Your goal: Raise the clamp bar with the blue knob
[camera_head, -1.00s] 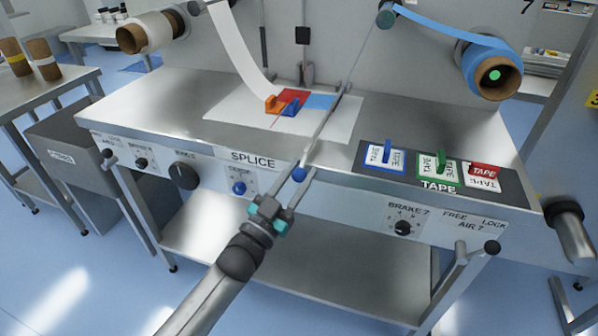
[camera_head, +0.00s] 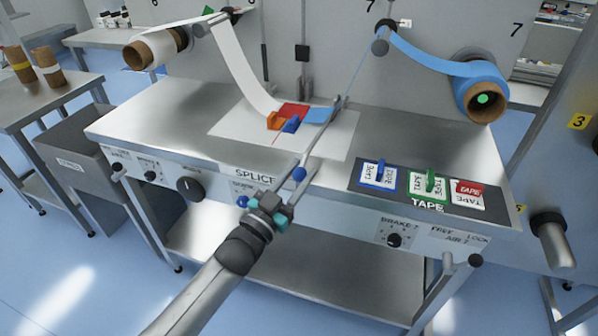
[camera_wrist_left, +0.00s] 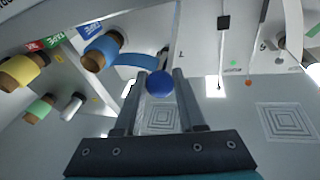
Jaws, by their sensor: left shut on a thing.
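The blue knob (camera_head: 299,174) is at the near end of the thin metal clamp bar (camera_head: 320,140). The bar slants from the knob back to a bracket beside the splice plate, and its knob end appears above the bench's front edge. My left gripper (camera_head: 296,172) is shut on the knob. The left wrist view shows the knob (camera_wrist_left: 160,84) between the two finger tips. The palm and wrist lie below and left of the knob in the head view. My right gripper is not in view.
The white splice plate (camera_head: 335,143) carries red, orange and blue pieces. A tape tray (camera_head: 407,202) lies at right on the bench. The front panel has a black dial (camera_head: 190,188). A blue roll (camera_head: 466,100) hangs at upper right.

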